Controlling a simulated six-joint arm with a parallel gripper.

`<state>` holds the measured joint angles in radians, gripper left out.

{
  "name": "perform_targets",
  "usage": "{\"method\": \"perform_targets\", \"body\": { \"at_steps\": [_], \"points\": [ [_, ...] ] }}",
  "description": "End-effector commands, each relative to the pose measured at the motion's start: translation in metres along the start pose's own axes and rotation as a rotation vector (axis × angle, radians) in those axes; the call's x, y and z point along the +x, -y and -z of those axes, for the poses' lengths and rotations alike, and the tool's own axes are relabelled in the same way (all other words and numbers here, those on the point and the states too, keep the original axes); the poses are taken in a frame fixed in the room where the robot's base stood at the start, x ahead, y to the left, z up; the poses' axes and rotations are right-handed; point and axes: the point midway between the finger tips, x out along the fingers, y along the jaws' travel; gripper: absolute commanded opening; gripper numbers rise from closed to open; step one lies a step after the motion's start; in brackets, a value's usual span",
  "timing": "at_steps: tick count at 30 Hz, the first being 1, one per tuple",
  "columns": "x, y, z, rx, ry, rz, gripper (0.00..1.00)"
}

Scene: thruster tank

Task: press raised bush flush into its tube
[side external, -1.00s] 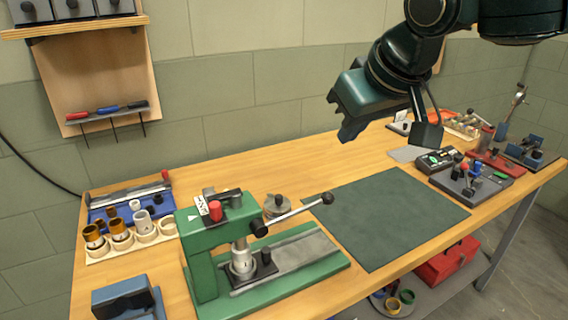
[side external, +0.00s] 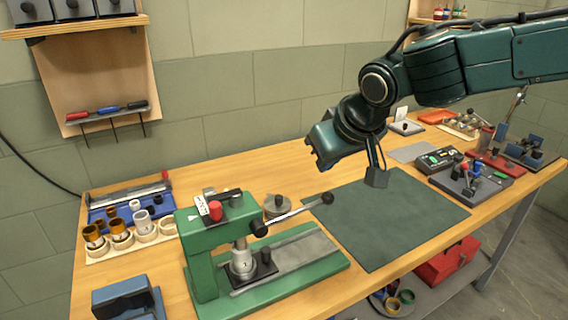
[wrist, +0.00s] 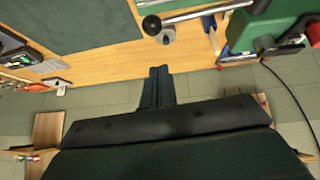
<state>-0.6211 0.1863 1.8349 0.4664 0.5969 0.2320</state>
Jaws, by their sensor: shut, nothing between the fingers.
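A green arbor press (side external: 205,250) stands at the front left of the bench, with a lever (side external: 297,213) ending in a black ball pointing right. Under its ram, a light metal tube (side external: 242,262) stands on a dark block; whether a bush sticks up from it is too small to tell. My gripper (side external: 314,152) is shut and empty, in the air behind and above the lever ball. In the wrist view my shut fingers (wrist: 160,72) are at the centre, and the lever's black ball (wrist: 151,25) shows above them.
A wooden rack (side external: 130,243) of tubes and bushes is left of the press. A round metal part (side external: 277,206) sits behind the lever. A dark green mat (side external: 390,225) lies clear on the right.

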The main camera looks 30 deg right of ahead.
Motion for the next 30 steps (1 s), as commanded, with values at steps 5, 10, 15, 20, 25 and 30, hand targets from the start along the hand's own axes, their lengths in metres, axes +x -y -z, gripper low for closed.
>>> {"method": "perform_targets", "body": {
  "at_steps": [5,10,15,20,25,30],
  "points": [
    [0.015,0.000,-0.017,-0.002,0.002,-0.001,0.00],
    [0.024,0.000,-0.025,-0.001,0.000,0.000,0.00],
    [0.027,0.000,-0.029,-0.001,0.000,0.000,0.00],
    [0.027,0.000,-0.029,-0.001,0.000,0.000,0.00],
    [0.028,0.000,-0.029,0.001,0.000,0.001,0.00],
    [0.036,-0.002,-0.036,0.016,0.001,0.024,0.00]
  ]
}}
